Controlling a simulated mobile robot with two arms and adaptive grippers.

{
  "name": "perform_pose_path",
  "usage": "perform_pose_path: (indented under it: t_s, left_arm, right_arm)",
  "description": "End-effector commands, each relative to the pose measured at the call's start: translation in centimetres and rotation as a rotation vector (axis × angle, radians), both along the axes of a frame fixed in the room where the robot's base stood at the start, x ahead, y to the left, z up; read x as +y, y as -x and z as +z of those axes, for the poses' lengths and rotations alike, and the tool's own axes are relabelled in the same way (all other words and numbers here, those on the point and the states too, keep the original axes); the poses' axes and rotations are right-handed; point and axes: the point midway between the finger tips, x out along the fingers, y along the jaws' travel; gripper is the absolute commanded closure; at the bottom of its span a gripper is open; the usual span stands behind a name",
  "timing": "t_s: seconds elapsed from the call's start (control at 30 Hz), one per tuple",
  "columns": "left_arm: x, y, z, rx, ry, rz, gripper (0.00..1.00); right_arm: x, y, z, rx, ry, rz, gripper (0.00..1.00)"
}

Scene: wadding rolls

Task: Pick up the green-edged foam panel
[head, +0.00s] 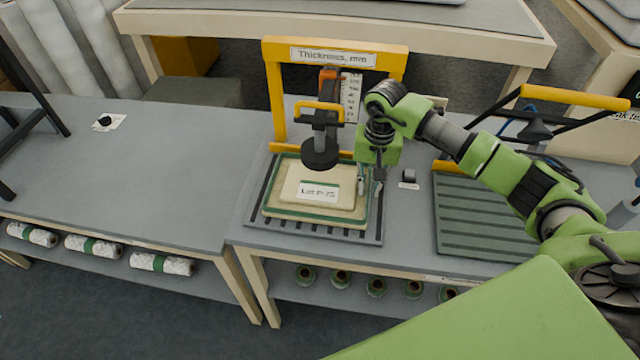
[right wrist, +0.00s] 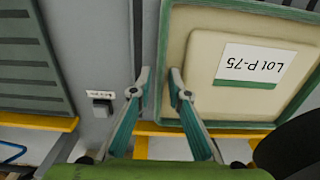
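The green-edged foam panel (head: 289,201) is cream with a green border and a "Lot P-75" label. It lies flat on a dark slatted base under the thickness gauge. My right gripper (head: 369,187) is at its right edge in the head view. In the right wrist view the gripper (right wrist: 158,75) is open, one fingertip over the panel (right wrist: 205,50) and the other outside its edge, above the grey surface. The panel's edge lies between the fingers; contact cannot be told. My left gripper is not in view.
The yellow gauge frame (head: 276,100) stands behind the panel, and its black round presser foot (head: 319,155) hangs over the panel's back part. A ribbed dark plate (head: 480,225) with a yellow-handled frame is on the right. The table to the left (head: 150,180) is mostly clear.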

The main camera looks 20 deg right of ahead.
Motion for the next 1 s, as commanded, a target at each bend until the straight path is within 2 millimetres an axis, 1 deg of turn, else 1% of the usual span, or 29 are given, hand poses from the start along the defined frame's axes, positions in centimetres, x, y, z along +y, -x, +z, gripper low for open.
perform_pose_path:
  t_s: [0.1,0.2,0.23,0.3,0.77,0.87,1.0]
  left_arm:
    - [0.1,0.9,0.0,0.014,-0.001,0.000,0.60]
    - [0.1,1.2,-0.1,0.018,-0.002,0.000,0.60]
    - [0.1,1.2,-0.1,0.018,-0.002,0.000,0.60]
    - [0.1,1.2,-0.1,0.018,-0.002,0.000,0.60]
    - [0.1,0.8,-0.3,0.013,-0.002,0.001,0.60]
    - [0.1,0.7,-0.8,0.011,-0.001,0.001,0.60]
    - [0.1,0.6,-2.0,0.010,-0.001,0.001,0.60]
  right_arm:
    - [0.0,0.0,-0.2,0.000,0.000,0.000,0.83]
    - [0.0,0.0,-0.2,-0.001,0.001,0.000,0.83]
    - [0.0,0.0,-0.2,-0.001,0.001,0.000,0.86]
    - [0.0,0.0,-0.2,-0.001,0.001,0.000,1.00]
    - [0.0,-0.1,0.1,-0.004,0.000,0.000,1.00]
    - [-0.1,-0.2,0.8,-0.005,0.001,0.000,1.00]
    - [-0.1,-0.2,2.6,-0.008,0.001,0.000,1.00]
